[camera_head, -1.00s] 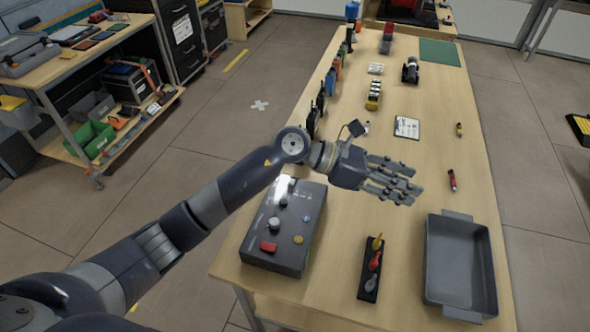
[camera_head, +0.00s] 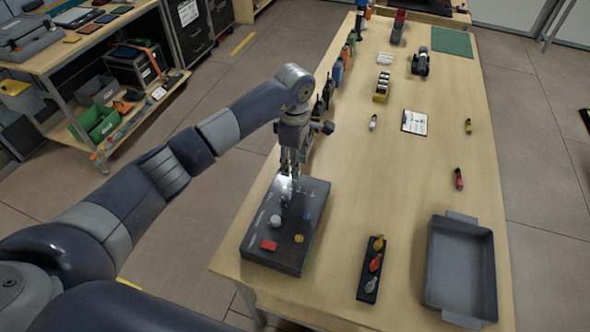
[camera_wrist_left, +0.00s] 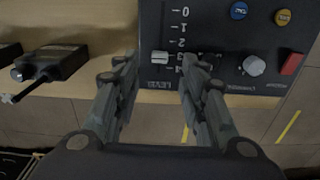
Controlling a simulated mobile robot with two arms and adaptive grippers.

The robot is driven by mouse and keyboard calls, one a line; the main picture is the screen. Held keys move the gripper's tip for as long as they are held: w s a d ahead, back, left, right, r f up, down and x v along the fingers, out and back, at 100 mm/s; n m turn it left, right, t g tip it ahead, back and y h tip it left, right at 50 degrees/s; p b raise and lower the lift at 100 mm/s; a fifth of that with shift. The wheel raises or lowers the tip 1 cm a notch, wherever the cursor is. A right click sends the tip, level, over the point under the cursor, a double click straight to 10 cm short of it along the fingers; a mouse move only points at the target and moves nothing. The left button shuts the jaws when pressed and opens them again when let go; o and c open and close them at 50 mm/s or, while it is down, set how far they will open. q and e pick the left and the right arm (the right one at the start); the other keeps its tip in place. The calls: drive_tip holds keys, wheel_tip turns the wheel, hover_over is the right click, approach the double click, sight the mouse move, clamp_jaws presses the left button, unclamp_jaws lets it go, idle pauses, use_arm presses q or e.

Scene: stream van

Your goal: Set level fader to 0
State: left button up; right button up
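The dark control box (camera_head: 268,245) lies on the near left part of the wooden table. In the left wrist view its panel (camera_wrist_left: 215,40) shows the level fader, a light grey slider cap (camera_wrist_left: 159,57) in a slot beside a scale marked 0 to 4. The cap sits about level with the 3 mark. My left gripper (camera_head: 287,186) points down over the far part of the box. In the left wrist view its fingers (camera_wrist_left: 160,72) are open, one on each side of the cap, with no visible contact. In the head view the fader is hidden by the gripper. My right gripper is not in view.
The panel also has a grey knob (camera_wrist_left: 254,65), a red button (camera_wrist_left: 291,64), a blue button (camera_wrist_left: 239,10) and a yellow one (camera_wrist_left: 282,17). A handheld radio (camera_wrist_left: 55,63) lies beside the box. A grey tray (camera_head: 462,262) and a black rack (camera_head: 370,275) stand to the right.

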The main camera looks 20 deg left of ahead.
use_arm(q)
drive_tip(key=shift+f+p, duration=0.45)
drive_tip(key=shift+f, duration=2.15)
clamp_jaws()
